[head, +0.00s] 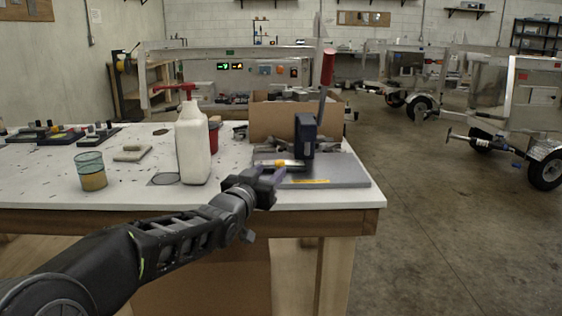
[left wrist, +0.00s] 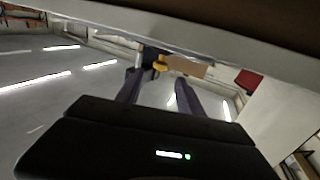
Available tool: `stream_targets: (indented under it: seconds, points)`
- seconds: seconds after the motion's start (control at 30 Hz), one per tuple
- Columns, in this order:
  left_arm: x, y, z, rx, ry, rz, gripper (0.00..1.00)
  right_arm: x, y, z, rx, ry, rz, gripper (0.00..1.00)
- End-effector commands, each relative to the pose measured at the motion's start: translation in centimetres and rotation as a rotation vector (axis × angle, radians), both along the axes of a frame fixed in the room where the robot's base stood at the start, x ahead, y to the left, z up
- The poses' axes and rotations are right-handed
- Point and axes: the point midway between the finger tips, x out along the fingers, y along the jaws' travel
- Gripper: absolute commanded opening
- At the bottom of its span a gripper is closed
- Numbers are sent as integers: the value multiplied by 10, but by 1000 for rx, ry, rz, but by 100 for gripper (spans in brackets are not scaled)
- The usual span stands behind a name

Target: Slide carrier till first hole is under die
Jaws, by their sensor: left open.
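A hand press (head: 305,135) with a dark blue-black body and a red-handled lever stands on a grey base plate (head: 345,172) at the table's front right corner. A small pale and yellow piece (head: 284,163), which looks like the carrier, lies low at the left of the press. Its holes and the die cannot be made out. My left gripper (head: 268,180) is open in front of this piece, at the table's front edge. In the left wrist view, the gripper's fingers (left wrist: 158,92) are apart and empty, with a yellow part (left wrist: 160,63) beyond them.
A white pump bottle (head: 193,145) stands left of my left gripper, with a red container (head: 213,136) behind it. A cardboard box (head: 275,121) is behind the press. Trailers (head: 500,95) fill the back right.

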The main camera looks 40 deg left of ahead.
Motion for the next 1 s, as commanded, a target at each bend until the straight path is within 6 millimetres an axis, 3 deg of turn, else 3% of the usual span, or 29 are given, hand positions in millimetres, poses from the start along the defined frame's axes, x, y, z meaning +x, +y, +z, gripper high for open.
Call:
stream_targets:
  seconds: [0.23,0.63,1.0]
  points:
    - [15,4,-2,0,2,0,44,0,0,-2,0,-1,0,36]
    - [69,18,-1,-1,2,0,44,1,-1,-5,-1,-3,-3,36]
    - [76,20,-1,0,1,0,44,2,-1,-5,-1,-3,-3,36]
